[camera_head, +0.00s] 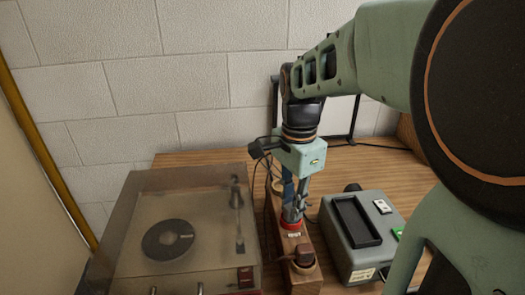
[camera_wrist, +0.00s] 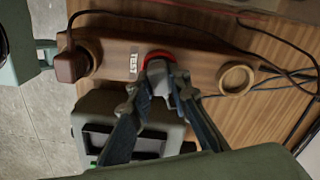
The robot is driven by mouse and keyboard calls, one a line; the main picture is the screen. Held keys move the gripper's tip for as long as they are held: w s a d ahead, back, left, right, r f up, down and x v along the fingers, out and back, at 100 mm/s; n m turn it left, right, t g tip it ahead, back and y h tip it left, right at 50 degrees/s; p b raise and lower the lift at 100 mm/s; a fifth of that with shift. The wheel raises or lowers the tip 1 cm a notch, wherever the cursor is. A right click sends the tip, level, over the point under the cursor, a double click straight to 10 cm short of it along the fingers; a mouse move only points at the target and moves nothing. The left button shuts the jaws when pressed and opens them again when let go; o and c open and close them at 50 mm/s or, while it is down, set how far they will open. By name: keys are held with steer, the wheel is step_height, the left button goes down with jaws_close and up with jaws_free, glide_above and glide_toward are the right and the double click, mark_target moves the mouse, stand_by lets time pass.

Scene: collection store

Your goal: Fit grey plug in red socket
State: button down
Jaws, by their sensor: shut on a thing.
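The red socket (camera_head: 291,226) is in the middle of a wooden socket strip (camera_head: 279,238) on the table. It also shows in the wrist view as a red rim (camera_wrist: 159,54), partly covered by my fingertips. My gripper (camera_head: 292,212) points down over the red socket. Its fingers are shut on the grey plug (camera_wrist: 157,67), seen in the wrist view between the fingertips. The plug lies within the outline of the red rim. The fingers hide much of it, and I cannot tell whether it is seated or just above.
A brown plug (camera_head: 303,255) sits in the strip's near socket. An empty wooden socket ring (camera_wrist: 237,78) is at the other end, with dark cables (camera_wrist: 285,75) beside it. A record player (camera_head: 175,225) stands left and a grey device (camera_head: 362,235) right, both close to the strip.

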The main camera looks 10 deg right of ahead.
steer(key=c, duration=2.1)
jaws_free()
step_height(320, 180, up, 11)
steer(key=p, duration=0.9)
steer(key=shift+d, duration=0.1)
